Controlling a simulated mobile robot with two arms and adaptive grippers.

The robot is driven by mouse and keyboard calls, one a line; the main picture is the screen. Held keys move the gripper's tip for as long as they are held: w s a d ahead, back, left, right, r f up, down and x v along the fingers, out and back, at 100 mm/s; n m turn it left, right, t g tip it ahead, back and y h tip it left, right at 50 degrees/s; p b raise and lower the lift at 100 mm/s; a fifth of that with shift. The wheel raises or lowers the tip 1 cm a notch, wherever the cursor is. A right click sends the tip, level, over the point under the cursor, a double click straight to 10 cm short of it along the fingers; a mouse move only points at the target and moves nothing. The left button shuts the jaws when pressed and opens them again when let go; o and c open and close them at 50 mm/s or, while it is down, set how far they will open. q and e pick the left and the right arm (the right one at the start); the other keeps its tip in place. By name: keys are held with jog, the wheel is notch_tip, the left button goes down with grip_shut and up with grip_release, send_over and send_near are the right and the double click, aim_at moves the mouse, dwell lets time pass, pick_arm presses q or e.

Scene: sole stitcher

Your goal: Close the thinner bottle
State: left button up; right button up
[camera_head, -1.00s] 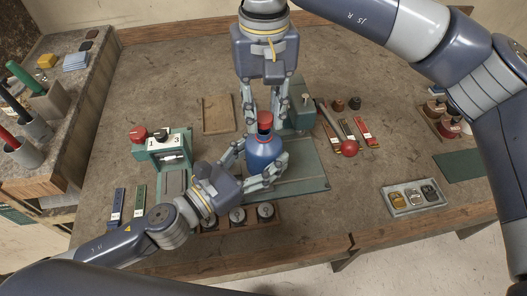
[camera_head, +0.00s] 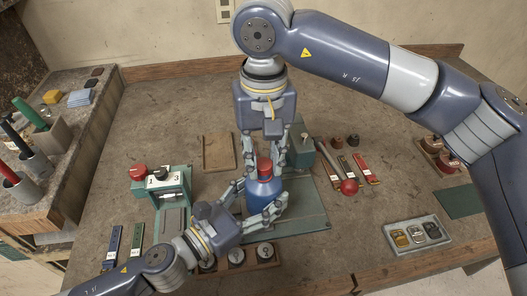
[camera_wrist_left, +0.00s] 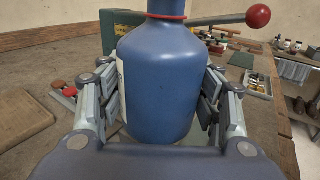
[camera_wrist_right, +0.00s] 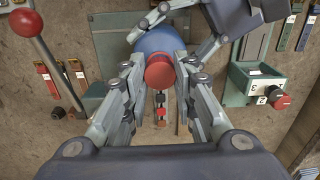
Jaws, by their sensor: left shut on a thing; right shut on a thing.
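A blue bottle (camera_head: 261,194) with a red ring at its neck stands upright near the middle of the table. My left gripper (camera_head: 262,203) is shut around its body from the front left. The left wrist view shows the bottle (camera_wrist_left: 162,80) between both fingers, its top cut off. A red cap (camera_head: 264,165) is at the bottle's mouth; the right wrist view shows the cap (camera_wrist_right: 160,71) from above, between the fingers. My right gripper (camera_head: 265,158) is shut on the cap, pointing down from above. Whether the cap is fully seated I cannot tell.
A green press with a red-knobbed lever (camera_head: 349,187) stands right behind the bottle, on a green plate (camera_head: 305,215). A numbered green device (camera_head: 171,183) is at left. A tray of round tins (camera_head: 268,254) lies in front. A grey tray (camera_head: 417,233) lies at right.

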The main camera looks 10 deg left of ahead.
jog(key=shift+f, duration=0.55)
dwell(0.4)
